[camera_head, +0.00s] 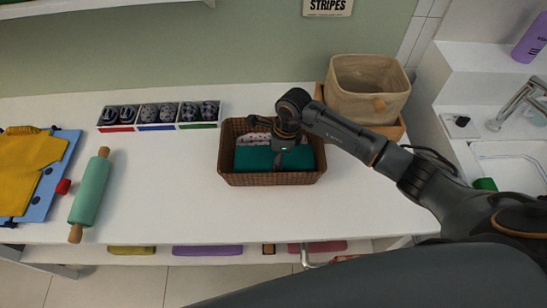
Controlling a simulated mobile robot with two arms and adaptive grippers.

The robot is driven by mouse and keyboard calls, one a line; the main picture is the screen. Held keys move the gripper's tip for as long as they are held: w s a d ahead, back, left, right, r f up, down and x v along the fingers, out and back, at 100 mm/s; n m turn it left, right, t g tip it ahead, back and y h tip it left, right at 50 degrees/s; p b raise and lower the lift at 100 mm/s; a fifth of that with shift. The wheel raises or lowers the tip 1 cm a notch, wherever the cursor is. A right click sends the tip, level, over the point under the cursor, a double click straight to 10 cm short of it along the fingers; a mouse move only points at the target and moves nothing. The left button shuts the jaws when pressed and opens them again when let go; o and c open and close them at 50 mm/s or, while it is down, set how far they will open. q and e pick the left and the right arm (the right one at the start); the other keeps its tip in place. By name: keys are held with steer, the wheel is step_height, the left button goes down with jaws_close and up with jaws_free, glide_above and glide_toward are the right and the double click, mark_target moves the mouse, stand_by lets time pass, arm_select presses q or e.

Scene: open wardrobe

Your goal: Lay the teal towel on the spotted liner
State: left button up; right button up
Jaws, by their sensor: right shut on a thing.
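The teal towel (254,159) is folded and lies inside a brown wicker basket (268,179) on the white counter. The spotted liner (254,139), white with dark spots, shows along the back inside of the basket; the rest of it is hidden under the towel and my arm. My right gripper (280,163) reaches down into the basket and is shut on the towel near its middle. The fingertips are hard to make out against the towel. My left gripper is not in view.
A tan fabric bin (367,88) stands behind right of the basket, close to my right arm. A divided tray (160,115) with patterned rolled items sits back left. A green rolling pin (90,193) and yellow cloth (27,165) lie left. The front counter is clear.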

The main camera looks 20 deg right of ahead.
steer(key=shift+f, duration=0.25)
steer(key=o, duration=0.9)
steer(key=shift+c, duration=0.2)
steer(key=shift+w+a+p+v, duration=0.1)
steer(key=shift+a+p+v, duration=0.2)
steer(key=shift+p+v, duration=0.9)
steer(key=shift+w+a+p+v, duration=0.1)
steer(key=shift+a+p+v, duration=0.3)
steer(key=shift+v, duration=1.35)
steer(key=shift+w+a+p+v, duration=0.1)
steer(key=shift+a+p+v, duration=0.05)
steer(key=shift+p+v, duration=1.15)
steer(key=shift+r+b, duration=0.3)
steer(key=shift+r, duration=0.05)
steer(key=shift+s, duration=0.1)
